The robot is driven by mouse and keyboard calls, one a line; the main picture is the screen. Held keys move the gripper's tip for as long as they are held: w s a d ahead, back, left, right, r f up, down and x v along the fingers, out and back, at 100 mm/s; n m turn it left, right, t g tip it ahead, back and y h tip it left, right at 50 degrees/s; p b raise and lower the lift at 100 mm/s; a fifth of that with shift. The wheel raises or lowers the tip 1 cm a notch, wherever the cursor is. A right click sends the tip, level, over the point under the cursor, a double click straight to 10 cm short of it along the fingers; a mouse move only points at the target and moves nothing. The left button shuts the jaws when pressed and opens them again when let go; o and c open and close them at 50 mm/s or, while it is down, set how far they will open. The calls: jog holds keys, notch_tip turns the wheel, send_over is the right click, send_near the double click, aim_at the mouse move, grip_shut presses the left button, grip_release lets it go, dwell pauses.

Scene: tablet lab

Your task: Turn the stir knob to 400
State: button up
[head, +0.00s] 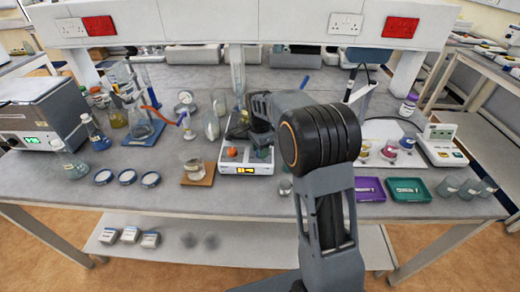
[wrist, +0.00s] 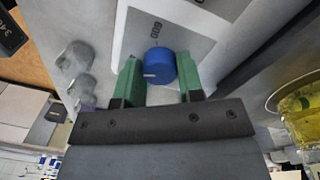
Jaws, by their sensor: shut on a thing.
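The stir knob (wrist: 159,62) is a round blue knob on the white front panel of the stirrer in the wrist view. A small pale mark shows on its face, and a printed number that looks like 600 sits beside it on the grey panel. My gripper (wrist: 160,78) has its two green fingers on either side of the knob, shut on it. In the head view the stirrer (head: 246,169) stands mid-bench with an orange-red knob (head: 232,152) and a lit display too small to read. My arm and gripper hide the blue knob there.
A beaker on a wooden board (head: 197,180) stands left of the stirrer. A purple tray (head: 370,196) and a green tray (head: 408,197) lie to the right. Glassware stands behind and left. The bench front between the board and the round dishes (head: 127,177) is clear.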

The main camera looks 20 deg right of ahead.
jog(key=o, duration=0.9)
jog(key=shift+o, duration=0.2)
jog(key=shift+r, duration=0.1)
notch_tip(320, 180, up, 14)
jog(key=shift+w+f, duration=0.2)
jog(key=shift+w, duration=0.1)
